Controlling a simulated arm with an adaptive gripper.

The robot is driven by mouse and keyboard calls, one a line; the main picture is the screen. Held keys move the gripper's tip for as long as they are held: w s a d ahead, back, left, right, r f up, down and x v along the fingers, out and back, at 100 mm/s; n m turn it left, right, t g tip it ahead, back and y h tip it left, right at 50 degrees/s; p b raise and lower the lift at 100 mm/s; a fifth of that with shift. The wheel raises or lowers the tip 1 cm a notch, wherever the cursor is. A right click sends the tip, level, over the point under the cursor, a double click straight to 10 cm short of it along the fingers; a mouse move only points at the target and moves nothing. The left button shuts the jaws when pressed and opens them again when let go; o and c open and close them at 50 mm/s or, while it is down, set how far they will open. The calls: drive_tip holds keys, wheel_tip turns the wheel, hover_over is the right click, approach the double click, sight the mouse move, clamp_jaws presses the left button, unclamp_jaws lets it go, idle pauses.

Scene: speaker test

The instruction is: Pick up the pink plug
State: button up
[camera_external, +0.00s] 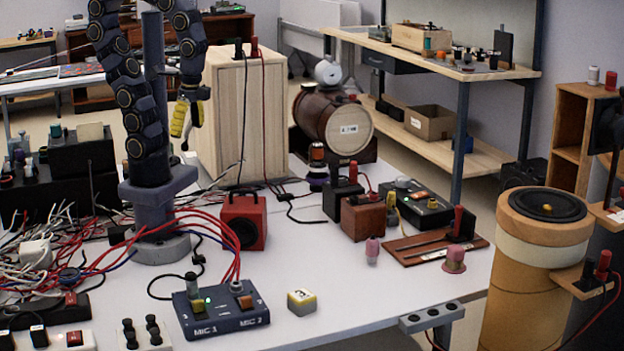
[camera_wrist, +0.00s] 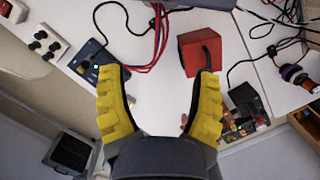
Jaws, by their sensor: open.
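A small pink plug (camera_external: 372,250) stands upright on the white table, right of the red speaker box. A second pinkish piece (camera_external: 454,261) with a wider base stands farther right, by a brown board. My gripper (camera_external: 186,115) is high above the table at the upper left, well apart from both. In the wrist view my gripper (camera_wrist: 157,75) has its two yellow fingers spread wide with nothing between them but table and cables. A small pinkish bit (camera_wrist: 184,120) shows beside the right finger there, partly hidden; I cannot tell which piece it is.
A blue MIC box (camera_external: 221,307) with red cables and a white-yellow cube (camera_external: 302,302) stand at the front. The red speaker box (camera_external: 243,221) and a brown wooden block (camera_external: 363,217) stand behind. Loose cables crowd the left.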

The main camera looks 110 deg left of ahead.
drive_tip(key=m+t+y, duration=0.3)
drive_tip(key=m+y, duration=0.1)
drive_tip(key=m, duration=1.7)
hover_over(373, 240)
drive_tip(key=s+d, duration=0.1)
drive_tip(key=s, duration=0.1)
wheel_tip(373, 240, down, 21)
drive_tip(key=shift+w+x, duration=0.15)
drive_tip(key=shift+x, duration=0.6)
drive_tip(key=shift+w+x, duration=0.15)
drive_tip(key=shift+x, duration=0.55)
drive_tip(key=x, duration=0.5)
drive_tip(key=shift+w+d, duration=0.35)
clamp_jaws()
